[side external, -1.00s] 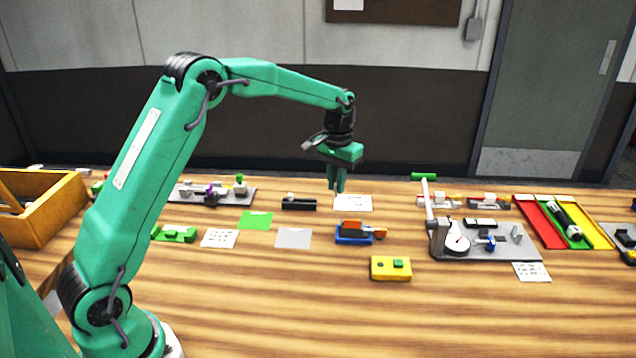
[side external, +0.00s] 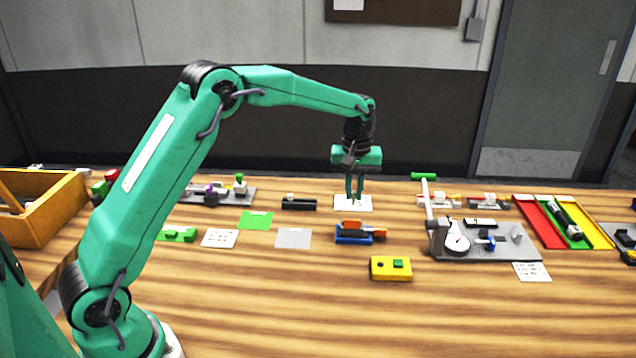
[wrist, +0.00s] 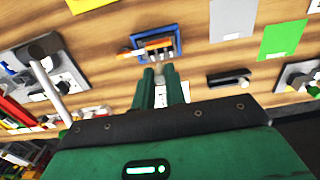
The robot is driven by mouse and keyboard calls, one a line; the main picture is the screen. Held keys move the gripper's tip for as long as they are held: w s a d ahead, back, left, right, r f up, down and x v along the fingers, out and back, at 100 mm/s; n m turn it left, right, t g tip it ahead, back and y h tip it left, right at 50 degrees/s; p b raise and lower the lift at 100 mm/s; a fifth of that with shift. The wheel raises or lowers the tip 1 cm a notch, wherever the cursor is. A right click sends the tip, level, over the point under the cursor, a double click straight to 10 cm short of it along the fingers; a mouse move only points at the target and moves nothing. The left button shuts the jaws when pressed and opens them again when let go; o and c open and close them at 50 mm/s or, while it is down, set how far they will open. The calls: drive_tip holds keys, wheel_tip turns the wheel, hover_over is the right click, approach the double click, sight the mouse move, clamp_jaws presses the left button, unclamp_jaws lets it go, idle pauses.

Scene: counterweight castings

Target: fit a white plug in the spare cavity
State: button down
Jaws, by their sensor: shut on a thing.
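My gripper (side external: 355,196) points down above a white printed card (side external: 380,203) toward the back of the table. Its green fingers are shut on a small pale piece (wrist: 159,71), probably a white plug; the fingers hide much of it. A dark block (side external: 298,205) with a small whitish piece on top lies left of the gripper in the side view. Two grey castings with white and red parts, one here (side external: 486,201), stand at the back right. I cannot tell which cavity is the spare one.
A blue and orange device (side external: 354,238) sits in front of the gripper. A yellow box with a green button (side external: 391,268) is nearer. A grey fixture with a dial and an upright post (side external: 505,250) stands to the right. The front table is clear.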

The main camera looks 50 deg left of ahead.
sight(353, 199)
drive_tip(key=shift+f, duration=0.25)
drive_tip(key=shift+f, duration=2.45)
drive_tip(key=shift+f, duration=1.35)
idle(2.0)
drive_tip(key=c, duration=1.4)
unclamp_jaws()
drive_tip(key=shift+o, duration=0.2)
drive_tip(key=shift+r, duration=0.15)
drive_tip(key=shift+r, duration=3.4)
